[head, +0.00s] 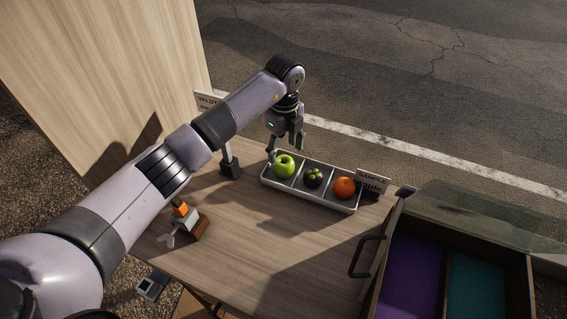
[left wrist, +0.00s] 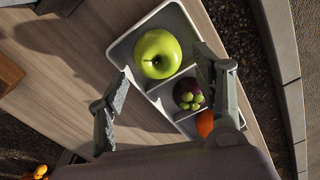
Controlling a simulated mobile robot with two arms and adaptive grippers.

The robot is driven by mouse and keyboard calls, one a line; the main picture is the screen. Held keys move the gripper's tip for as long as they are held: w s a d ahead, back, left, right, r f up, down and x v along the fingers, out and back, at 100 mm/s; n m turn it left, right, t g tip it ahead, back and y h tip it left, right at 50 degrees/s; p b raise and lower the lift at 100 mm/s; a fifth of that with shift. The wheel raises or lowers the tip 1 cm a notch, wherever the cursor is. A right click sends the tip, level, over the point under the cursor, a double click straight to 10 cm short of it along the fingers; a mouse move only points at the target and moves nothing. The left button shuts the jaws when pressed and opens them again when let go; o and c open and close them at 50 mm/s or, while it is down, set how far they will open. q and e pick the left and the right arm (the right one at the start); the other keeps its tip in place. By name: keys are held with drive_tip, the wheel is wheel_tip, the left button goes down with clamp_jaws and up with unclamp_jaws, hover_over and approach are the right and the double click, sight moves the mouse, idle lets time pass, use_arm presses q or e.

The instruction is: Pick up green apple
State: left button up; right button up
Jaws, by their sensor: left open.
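The green apple (head: 284,166) lies in the left compartment of a grey three-part tray (head: 310,196) on the wooden table. In the left wrist view the green apple (left wrist: 158,54) is in the top compartment of the tray (left wrist: 124,52). My left gripper (head: 285,150) is above and behind the apple in the head view. In the left wrist view my left gripper (left wrist: 156,88) is open, its fingers apart, with the apple ahead between and beyond the tips. It holds nothing. My right gripper is not in view.
A mangosteen (head: 313,178) and an orange fruit (head: 344,187) fill the other compartments. A sign (head: 373,182) stands right of the tray, another sign (head: 207,101) at left behind my arm. A bin with purple and teal sections (head: 410,270) is at lower right. The table's front is mostly clear.

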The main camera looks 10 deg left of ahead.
sight(284, 160)
use_arm(q)
drive_tip(key=shift+f, duration=0.8)
drive_tip(key=f+p, duration=0.1)
drive_tip(key=f, duration=0.3)
drive_tip(key=shift+s+f+p, duration=0.2)
drive_tip(key=shift+f+p, duration=0.15)
drive_tip(key=shift+f, duration=0.3)
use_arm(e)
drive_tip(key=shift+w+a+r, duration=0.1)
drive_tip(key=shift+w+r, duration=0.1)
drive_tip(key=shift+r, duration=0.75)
use_arm(q)
drive_tip(key=shift+c, duration=0.2)
drive_tip(key=shift+a, duration=0.1)
drive_tip(key=c, duration=0.9)
drive_tip(key=shift+c, duration=0.7)
drive_tip(key=shift+w+r, duration=0.1)
